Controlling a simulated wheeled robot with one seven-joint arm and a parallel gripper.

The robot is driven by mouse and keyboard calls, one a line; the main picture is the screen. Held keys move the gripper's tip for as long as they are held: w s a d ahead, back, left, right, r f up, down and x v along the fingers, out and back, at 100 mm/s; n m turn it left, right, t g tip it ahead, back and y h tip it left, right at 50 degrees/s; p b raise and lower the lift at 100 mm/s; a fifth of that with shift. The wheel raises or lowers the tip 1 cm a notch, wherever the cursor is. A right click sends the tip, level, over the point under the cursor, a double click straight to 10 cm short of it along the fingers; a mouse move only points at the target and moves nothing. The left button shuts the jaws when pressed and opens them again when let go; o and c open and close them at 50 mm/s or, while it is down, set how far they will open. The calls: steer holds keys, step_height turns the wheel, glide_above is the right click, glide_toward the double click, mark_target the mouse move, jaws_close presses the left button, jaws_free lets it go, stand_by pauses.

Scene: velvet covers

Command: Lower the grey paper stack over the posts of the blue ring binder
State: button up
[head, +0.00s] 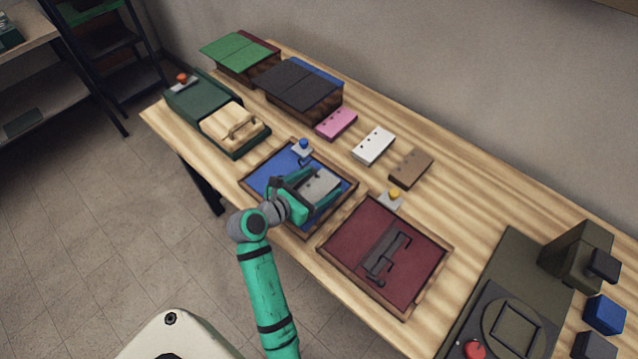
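The blue ring binder (262,180) lies open on the wooden table, a blue panel with a brown rim. The grey paper stack (324,184) is over the right half of this binder. My gripper (312,193) is over the binder too, its green fingers on either side of the grey stack, and appears shut on it. The binder's posts are mostly hidden behind my gripper and the stack. I cannot tell how high the stack is above the binder or whether it touches the posts.
A dark red binder (425,258) with metal posts lies to the right. Pink (337,123), white (373,146) and brown (410,167) stacks lie behind. A blue-knobbed piece (303,148) and a yellow-knobbed piece (391,199) stand close by. A green machine (205,103) is at left.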

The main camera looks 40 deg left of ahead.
steer(key=shift+s+a+f, duration=0.15)
steer(key=shift+s+f, duration=0.1)
steer(key=shift+f, duration=0.35)
steer(key=shift+s+r, duration=0.1)
steer(key=shift+s, duration=0.15)
steer(key=v, duration=0.8)
steer(key=shift+s+r, duration=0.2)
steer(key=shift+r, duration=0.35)
steer(key=shift+s+r, duration=0.45)
steer(key=shift+s, duration=0.2)
steer(key=shift+w, duration=0.25)
